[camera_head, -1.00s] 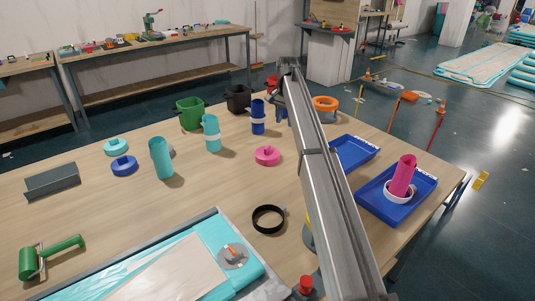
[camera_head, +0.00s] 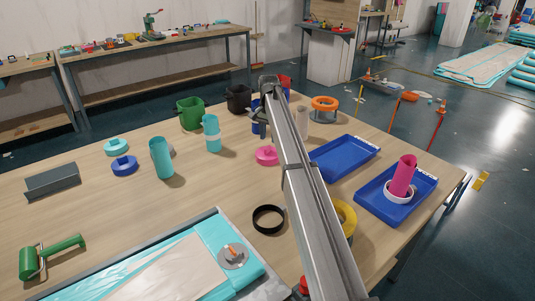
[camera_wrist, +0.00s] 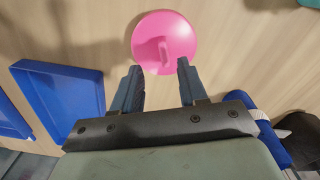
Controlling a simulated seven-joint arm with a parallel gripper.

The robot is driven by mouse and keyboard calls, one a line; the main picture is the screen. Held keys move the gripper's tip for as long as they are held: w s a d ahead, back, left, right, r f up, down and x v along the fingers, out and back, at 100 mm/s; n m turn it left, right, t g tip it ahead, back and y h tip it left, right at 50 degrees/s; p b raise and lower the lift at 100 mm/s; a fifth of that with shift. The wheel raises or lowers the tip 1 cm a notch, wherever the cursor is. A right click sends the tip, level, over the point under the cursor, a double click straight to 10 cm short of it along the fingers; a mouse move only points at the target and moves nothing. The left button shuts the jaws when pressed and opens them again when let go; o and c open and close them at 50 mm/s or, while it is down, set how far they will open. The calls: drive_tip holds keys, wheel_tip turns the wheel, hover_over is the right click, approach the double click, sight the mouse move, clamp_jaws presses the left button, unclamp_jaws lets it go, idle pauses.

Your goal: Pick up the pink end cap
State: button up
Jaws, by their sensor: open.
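The pink end cap (camera_head: 266,156) lies flat on the wooden table, partly hidden behind my arm in the head view. In the wrist view the pink end cap (camera_wrist: 164,42) is a round disc with a raised grip on top. My gripper (camera_wrist: 156,78) is open and empty, its two dark fingers pointing towards the cap. The fingertips appear at the near edge of the cap, one on each side; I cannot tell the height between them. In the head view my gripper (camera_head: 259,128) is just above and behind the cap, mostly hidden by my arm.
Blue trays (camera_head: 345,160) stand to the right, one with a pink tube (camera_head: 404,176) in a white ring. A teal tube (camera_head: 161,158), blue cap (camera_head: 124,166) and black ring (camera_head: 268,219) stand around. A blue tube (camera_wrist: 272,134) is near my gripper.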

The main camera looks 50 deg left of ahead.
sight(267, 147)
drive_tip(key=shift+a+f, duration=0.15)
drive_tip(key=shift+f, duration=1.2)
drive_tip(key=shift+a+f, duration=0.15)
drive_tip(key=shift+f, duration=1.15)
clamp_jaws()
